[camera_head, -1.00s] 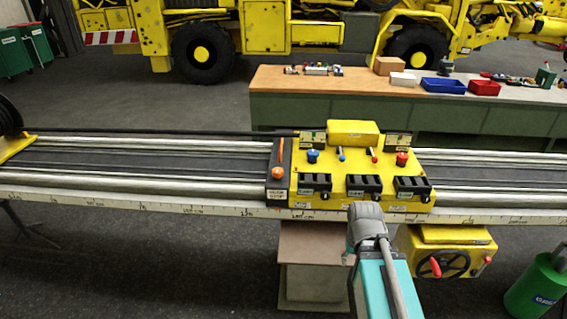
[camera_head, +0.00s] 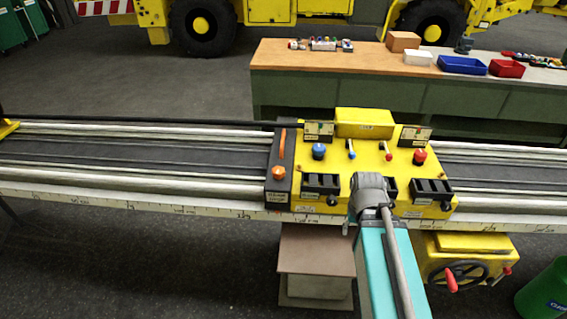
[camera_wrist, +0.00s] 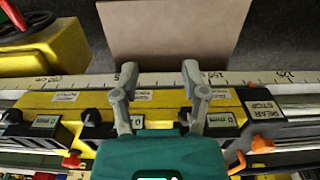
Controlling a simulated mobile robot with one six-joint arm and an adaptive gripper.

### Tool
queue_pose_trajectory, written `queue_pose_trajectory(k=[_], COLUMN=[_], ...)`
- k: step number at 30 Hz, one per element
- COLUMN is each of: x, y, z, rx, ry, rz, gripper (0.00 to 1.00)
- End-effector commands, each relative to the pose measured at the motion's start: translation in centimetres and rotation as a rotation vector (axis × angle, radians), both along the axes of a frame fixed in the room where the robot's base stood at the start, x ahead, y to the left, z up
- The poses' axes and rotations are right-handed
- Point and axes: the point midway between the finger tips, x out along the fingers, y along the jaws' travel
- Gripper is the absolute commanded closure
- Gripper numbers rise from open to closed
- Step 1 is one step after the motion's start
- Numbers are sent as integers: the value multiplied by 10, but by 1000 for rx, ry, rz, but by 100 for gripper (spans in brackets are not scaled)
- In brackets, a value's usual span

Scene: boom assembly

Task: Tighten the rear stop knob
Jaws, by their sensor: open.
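The black rear stop block (camera_head: 277,190) stands at the left end of the yellow carriage (camera_head: 340,180). It has an orange knob (camera_head: 278,173) and an orange lever on top. In the wrist view the label "REAR STOP" (camera_wrist: 264,109) shows at the right, with the orange knob (camera_wrist: 262,144) just below it. My gripper (camera_wrist: 156,72) is open and empty, its two grey fingers spread over the carriage's labelled edge, left of the knob in that view. In the head view my wrist covers part of the carriage front, and the fingers are hidden.
Silver rails (camera_head: 140,185) run left and right of the carriage, with a ruler strip (camera_head: 150,208) along the front. Blue (camera_head: 319,151) and red (camera_head: 420,156) knobs stand on the carriage. A yellow handwheel box (camera_head: 470,262) hangs below at the right.

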Motion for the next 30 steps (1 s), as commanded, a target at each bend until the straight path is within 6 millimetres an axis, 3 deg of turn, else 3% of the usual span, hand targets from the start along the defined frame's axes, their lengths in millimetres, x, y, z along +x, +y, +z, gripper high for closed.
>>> queue_pose_trajectory(k=[15, 16, 23, 30], x=[0, 0, 7, 41], y=[0, 0, 3, 23], z=[0, 0, 3, 15], rx=[0, 0, 7, 44], ry=[0, 0, 2, 11], rz=[0, 0, 36, 239], gripper=[43, 41, 0, 0])
